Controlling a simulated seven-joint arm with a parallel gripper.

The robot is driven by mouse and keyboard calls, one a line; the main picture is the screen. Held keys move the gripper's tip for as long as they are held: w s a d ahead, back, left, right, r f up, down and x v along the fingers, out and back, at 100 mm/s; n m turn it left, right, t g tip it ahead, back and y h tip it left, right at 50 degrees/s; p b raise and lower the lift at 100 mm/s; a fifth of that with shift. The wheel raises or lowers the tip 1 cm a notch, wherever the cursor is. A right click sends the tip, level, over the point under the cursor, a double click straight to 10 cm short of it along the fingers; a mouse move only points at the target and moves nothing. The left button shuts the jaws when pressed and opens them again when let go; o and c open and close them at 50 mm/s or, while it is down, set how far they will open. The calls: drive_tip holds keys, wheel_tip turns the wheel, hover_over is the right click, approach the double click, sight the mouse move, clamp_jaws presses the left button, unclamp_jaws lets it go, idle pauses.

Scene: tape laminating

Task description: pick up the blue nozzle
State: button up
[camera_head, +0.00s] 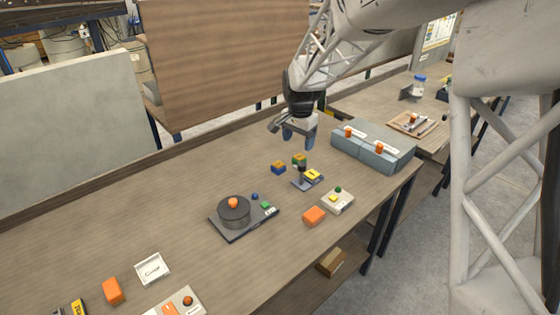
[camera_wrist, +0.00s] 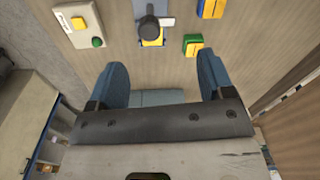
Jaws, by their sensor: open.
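The likely blue nozzle is a small blue block with an orange-yellow top (camera_head: 278,168), standing on the wooden table near its middle. In the wrist view the blue-and-yellow block (camera_wrist: 211,8) is cut by the top edge, right of centre. My gripper (camera_head: 290,134) is raised above the table, beyond the block in the head view. It also shows in the wrist view (camera_wrist: 161,75), with its two blue-grey fingers wide apart and nothing between them.
A green block with a yellow top (camera_head: 299,160) stands close beside the blue one. A small dark stand with a yellow part (camera_head: 312,176) is just right of them. Blue-grey boxes (camera_head: 372,150) lie further right. A black round device (camera_head: 234,212) sits nearer.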

drive_tip(key=m, duration=0.2)
hover_over(278, 164)
wheel_tip(278, 164, down, 8)
drive_tip(key=shift+d+f, duration=0.15)
drive_tip(key=shift+f, duration=0.1)
drive_tip(key=shift+f, duration=1.2)
drive_tip(key=shift+f, duration=0.1)
drive_tip(key=shift+f, duration=2.5)
drive_tip(key=shift+c, duration=0.3)
drive_tip(key=c, duration=1)
